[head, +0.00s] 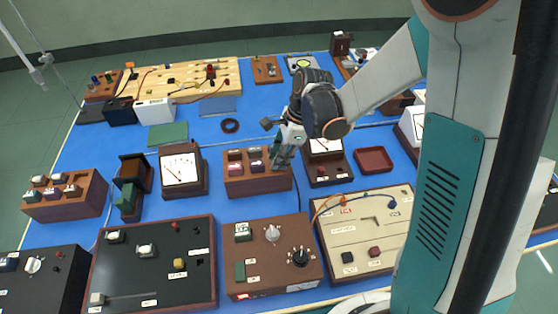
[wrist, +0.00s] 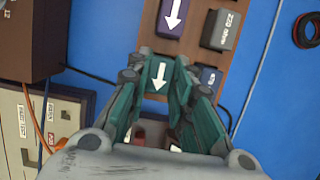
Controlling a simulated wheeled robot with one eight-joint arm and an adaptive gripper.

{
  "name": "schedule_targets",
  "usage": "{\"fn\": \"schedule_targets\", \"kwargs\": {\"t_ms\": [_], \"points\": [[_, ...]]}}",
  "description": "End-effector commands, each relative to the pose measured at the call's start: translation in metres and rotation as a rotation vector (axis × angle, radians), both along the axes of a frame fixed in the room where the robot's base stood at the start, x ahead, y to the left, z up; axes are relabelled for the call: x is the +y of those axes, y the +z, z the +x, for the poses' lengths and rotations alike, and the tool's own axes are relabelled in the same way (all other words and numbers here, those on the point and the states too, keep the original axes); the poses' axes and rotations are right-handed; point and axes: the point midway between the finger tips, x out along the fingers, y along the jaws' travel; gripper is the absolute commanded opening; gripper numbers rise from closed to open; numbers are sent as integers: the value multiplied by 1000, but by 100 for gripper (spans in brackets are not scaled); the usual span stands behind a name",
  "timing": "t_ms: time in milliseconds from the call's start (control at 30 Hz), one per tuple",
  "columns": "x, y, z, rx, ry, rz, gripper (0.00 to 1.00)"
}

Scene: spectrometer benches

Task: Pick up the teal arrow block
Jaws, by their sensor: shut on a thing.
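The teal arrow block (wrist: 158,76), teal with a white arrow on top, sits between the fingers of my gripper (wrist: 157,88) in the wrist view. The gripper is shut on it, with teal finger pads on both sides. In the head view my gripper (head: 281,158) points down at the right end of a wooden block rack (head: 258,187), and I cannot pick out the teal block there. The rack also shows in the wrist view (wrist: 200,58). Whether the block is seated in the rack or raised is not clear.
A purple arrow block (wrist: 171,18), a grey labelled block (wrist: 225,30) and a blue block (wrist: 209,76) are close by in the rack. A meter (head: 326,172) stands just right of the rack, another meter (head: 182,171) to its left. A red tray (head: 373,159) lies further right.

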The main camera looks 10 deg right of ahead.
Motion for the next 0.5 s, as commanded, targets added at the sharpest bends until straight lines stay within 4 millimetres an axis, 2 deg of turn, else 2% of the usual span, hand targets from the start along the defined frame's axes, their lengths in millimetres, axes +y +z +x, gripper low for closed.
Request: {"fn": "schedule_targets", "kwargs": {"t_ms": [267,500], "points": [[0,17,0,0,0,0,0],[0,62,0,0,0,0,0]]}}
